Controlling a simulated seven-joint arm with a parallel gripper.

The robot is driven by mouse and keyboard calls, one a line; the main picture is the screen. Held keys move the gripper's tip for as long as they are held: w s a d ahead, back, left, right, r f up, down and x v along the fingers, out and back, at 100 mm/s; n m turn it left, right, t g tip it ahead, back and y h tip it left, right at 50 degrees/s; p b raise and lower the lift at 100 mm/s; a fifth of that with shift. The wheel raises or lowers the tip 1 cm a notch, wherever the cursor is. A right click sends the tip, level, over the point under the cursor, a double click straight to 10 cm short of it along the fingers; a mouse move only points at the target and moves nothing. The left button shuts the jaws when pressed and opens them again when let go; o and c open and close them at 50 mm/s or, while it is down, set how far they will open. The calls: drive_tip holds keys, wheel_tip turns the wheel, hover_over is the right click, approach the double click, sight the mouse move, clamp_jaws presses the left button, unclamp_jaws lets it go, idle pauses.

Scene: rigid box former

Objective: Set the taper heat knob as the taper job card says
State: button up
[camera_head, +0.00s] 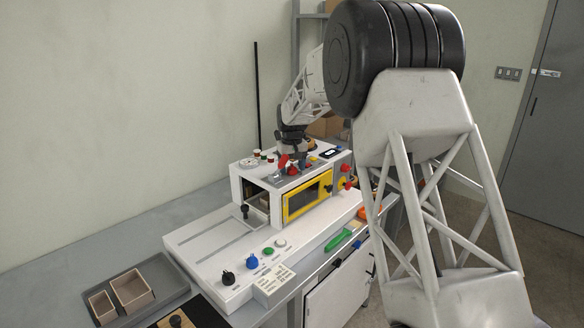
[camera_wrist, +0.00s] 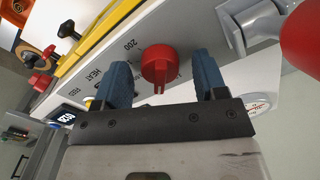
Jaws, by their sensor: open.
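In the wrist view a red knob (camera_wrist: 158,66) with a pointer bar sits on a pale panel marked "HEAT" and "200", among other partly hidden marks. My gripper (camera_wrist: 161,78) is open, with one blue finger on each side of the knob. I cannot tell whether either finger touches it. In the head view my gripper (camera_head: 288,166) is over the top of the white machine (camera_head: 248,186), small and partly hidden by my arm.
A yellow-framed window (camera_head: 307,196) is on the machine's front. A black knob (camera_head: 228,278), a blue knob (camera_head: 252,262) and a green button (camera_head: 268,251) line the base. A small display (camera_wrist: 67,117) and a dial gauge (camera_wrist: 257,103) are near the gripper. A grey tray (camera_head: 165,283) lies left.

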sight(292, 165)
drive_tip(key=shift+r, duration=3.85)
drive_tip(key=n, duration=1)
drive_tip(key=shift+n, duration=0.3)
drive_tip(key=shift+f, duration=0.2)
drive_tip(key=shift+f, duration=3.75)
drive_tip(key=c, duration=0.9)
